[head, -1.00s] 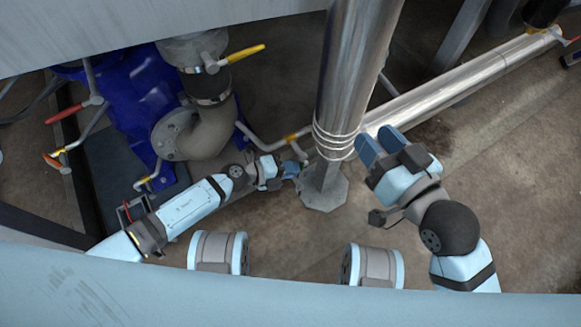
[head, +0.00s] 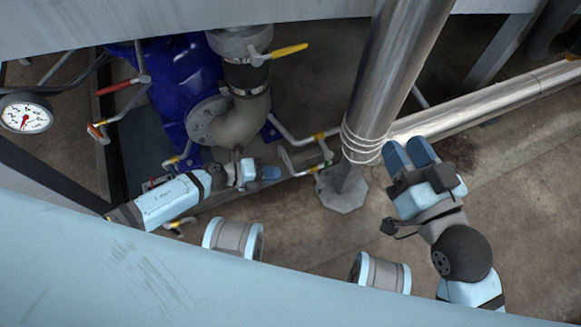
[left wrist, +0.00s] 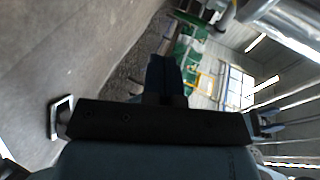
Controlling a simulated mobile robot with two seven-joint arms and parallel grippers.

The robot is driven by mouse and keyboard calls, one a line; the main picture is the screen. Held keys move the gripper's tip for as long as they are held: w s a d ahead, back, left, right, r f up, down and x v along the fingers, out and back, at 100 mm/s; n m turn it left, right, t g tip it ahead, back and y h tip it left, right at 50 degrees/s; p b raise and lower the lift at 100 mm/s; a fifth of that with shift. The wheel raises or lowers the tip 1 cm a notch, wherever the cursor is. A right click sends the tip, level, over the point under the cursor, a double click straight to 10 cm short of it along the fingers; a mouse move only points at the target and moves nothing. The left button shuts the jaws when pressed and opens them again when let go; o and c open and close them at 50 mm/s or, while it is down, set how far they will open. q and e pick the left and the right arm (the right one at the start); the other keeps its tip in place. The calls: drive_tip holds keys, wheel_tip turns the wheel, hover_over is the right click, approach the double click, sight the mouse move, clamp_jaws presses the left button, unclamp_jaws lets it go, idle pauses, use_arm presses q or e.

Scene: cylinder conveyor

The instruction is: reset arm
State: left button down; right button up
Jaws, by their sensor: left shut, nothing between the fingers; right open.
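My left gripper (head: 270,173) is at the end of the left arm, left of the silver post's foot in the head view. It is shut and empty. In the left wrist view its dark fingers (left wrist: 166,78) lie together with nothing between them. My right gripper (head: 409,155) is in front of the silver post's right side in the head view. Its two blue fingers point up and away, parted by a narrow gap, with nothing seen between them.
A silver post (head: 388,85) stands on a foot plate (head: 343,193). A blue machine (head: 185,75) with a grey pipe elbow (head: 240,122) and a yellow-handled valve (head: 289,50) is at the back left. A gauge (head: 25,115) is at far left. A silver pipe (head: 490,100) runs behind on the right.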

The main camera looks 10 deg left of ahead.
use_arm(q)
drive_tip(key=shift+s+a, duration=0.3)
drive_tip(key=shift+a, duration=0.4)
